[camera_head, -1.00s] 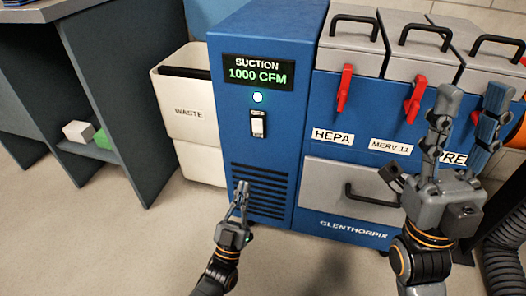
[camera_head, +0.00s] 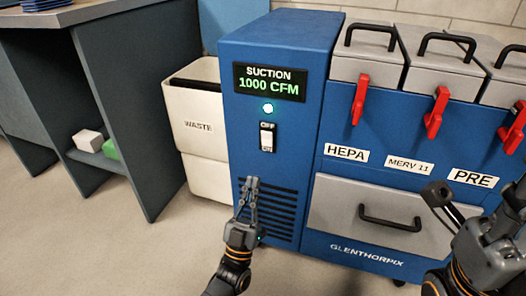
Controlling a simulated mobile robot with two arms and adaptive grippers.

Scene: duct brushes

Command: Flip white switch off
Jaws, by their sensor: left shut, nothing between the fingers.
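The white switch (camera_head: 267,139) sits on the front of the blue suction cabinet (camera_head: 230,70), below a lit round indicator (camera_head: 267,108) and an OFF label. The display (camera_head: 269,82) reads SUCTION 1000 CFM. My left gripper (camera_head: 251,184) is shut and empty, fingers pointing up. In the picture it lies below the switch, in front of the vent slots, apart from the switch.
A white waste bin (camera_head: 200,146) stands left of the cabinet, beside a dark shelf unit (camera_head: 140,110). Right of the switch are filter boxes with red latches (camera_head: 436,112) and a grey drawer (camera_head: 335,205) with a black handle. The floor in front is clear.

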